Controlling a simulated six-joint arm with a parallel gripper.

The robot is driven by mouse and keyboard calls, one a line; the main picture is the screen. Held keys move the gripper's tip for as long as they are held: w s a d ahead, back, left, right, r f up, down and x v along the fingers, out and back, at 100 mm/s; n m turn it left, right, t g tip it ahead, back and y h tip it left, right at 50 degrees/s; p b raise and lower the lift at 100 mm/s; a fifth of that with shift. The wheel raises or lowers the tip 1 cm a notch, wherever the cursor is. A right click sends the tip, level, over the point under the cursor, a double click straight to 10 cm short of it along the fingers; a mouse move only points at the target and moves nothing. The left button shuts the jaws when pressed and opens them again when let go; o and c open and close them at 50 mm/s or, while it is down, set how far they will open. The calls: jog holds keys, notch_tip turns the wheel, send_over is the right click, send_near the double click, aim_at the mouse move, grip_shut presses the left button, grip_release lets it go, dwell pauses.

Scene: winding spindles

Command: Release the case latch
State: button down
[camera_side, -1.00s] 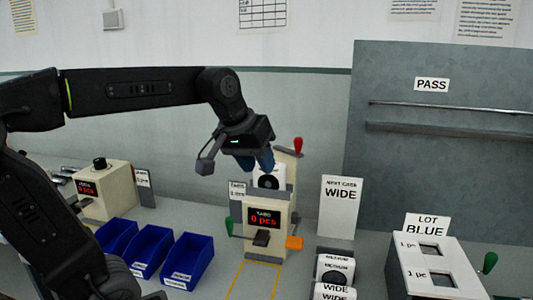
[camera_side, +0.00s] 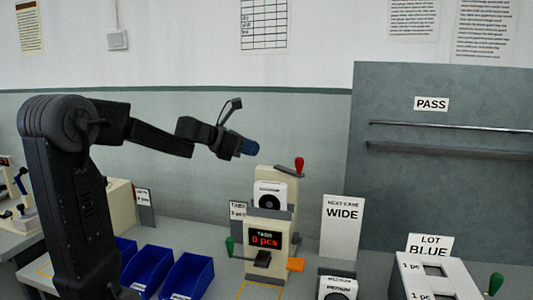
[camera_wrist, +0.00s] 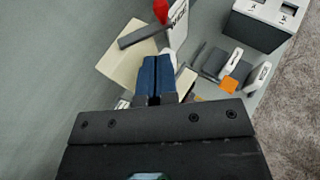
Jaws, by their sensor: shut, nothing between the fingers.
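The cream winding machine (camera_side: 283,222) stands mid-bench with a "0 pcs" display (camera_side: 265,239). A white case (camera_side: 270,194) with a black disc sits in its upper part. A red-knobbed lever (camera_side: 299,165) rises at its top right. An orange tab (camera_side: 295,264) sticks out at the lower right and a black lever (camera_side: 262,258) at the front. Which part is the case latch is not clear. My gripper (camera_side: 249,147) is shut and empty, above and left of the case, apart from it. In the wrist view its blue fingers (camera_wrist: 156,76) are together before the machine.
Blue bins (camera_side: 188,274) stand left of the machine. A "WIDE" sign (camera_side: 343,227) and a white case (camera_side: 337,288) are to its right. A white box (camera_side: 437,277) with a "LOT BLUE" sign (camera_side: 429,246) is farther right. A grey "PASS" panel (camera_side: 450,190) stands behind.

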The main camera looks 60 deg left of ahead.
jog(key=x, duration=1.2)
jog(key=shift+w, duration=0.35)
jog(key=shift+w+d+f, duration=0.1)
jog(key=shift+d, duration=0.05)
jog(key=shift+w, duration=1.5)
jog(key=shift+w+a, duration=0.3)
jog(key=shift+w, duration=0.4)
jog(key=shift+w+a, duration=0.25)
jog(key=shift+w, duration=0.5)
jog(key=shift+a, duration=0.1)
send_near(298, 158)
jog(key=d+r, duration=0.1)
jog(key=d, duration=0.5)
jog(key=shift+r, duration=0.3)
